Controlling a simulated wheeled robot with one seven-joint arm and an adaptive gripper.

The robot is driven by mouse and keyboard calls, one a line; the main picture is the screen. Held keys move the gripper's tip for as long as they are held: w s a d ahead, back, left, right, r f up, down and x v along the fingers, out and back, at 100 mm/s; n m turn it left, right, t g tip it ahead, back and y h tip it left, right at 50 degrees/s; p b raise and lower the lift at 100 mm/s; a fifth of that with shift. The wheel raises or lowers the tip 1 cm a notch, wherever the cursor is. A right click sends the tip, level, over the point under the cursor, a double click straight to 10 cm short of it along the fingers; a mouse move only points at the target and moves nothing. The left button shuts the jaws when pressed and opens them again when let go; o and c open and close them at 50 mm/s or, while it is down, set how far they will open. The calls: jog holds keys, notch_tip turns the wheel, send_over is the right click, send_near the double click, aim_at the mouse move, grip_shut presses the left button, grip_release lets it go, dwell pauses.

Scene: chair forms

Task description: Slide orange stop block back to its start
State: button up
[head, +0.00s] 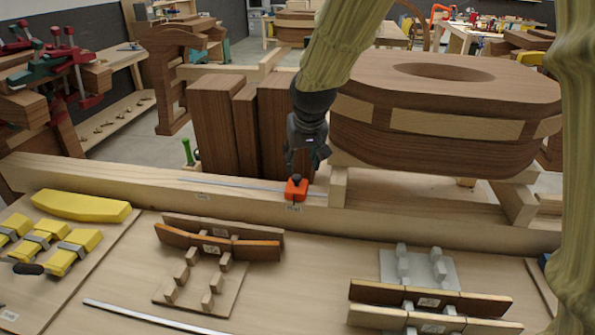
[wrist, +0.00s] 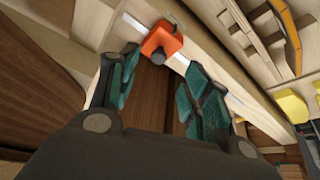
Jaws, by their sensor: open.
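The orange stop block (head: 296,189) sits on a thin metal rail (head: 235,185) along the top of a long wooden beam (head: 130,178). In the wrist view the stop block (wrist: 163,38) has a dark round knob on its near side and lies just beyond my fingertips. My gripper (head: 305,165) points down close above and behind the block. The rail (wrist: 134,23) shows on both sides of the block.
Upright brown wooden boards (head: 215,125) stand behind the beam to the left. A large oval wooden form (head: 440,110) stands close to the right. Yellow clamp blocks (head: 70,250) and jigs with curved strips (head: 220,245) lie on the bench in front.

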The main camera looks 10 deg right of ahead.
aim_at(297, 177)
jog(key=w+f, duration=0.2)
jog(key=f, duration=0.1)
jog(key=w+f+p, duration=0.1)
jog(key=w+f, duration=0.1)
jog(key=w, duration=0.1)
jog(key=shift+a+f, duration=0.1)
jog(key=shift+f, duration=0.3)
jog(key=shift+s+f, duration=0.15)
jog(key=shift+f, duration=0.05)
jog(key=shift+s+f+p, duration=0.2)
jog(key=shift+s+p, duration=0.2)
jog(key=shift+s, duration=0.1)
jog(key=shift+w+f, duration=0.15)
jog(key=shift+f, duration=0.2)
jog(key=shift+w+f, duration=0.6)
jog(key=shift+w, duration=0.15)
jog(key=shift+s+r, duration=0.3)
jog(key=shift+s, duration=0.15)
jog(key=shift+w+f, duration=0.2)
jog(key=shift+w, duration=0.05)
jog(key=c, duration=0.9)
grip_shut()
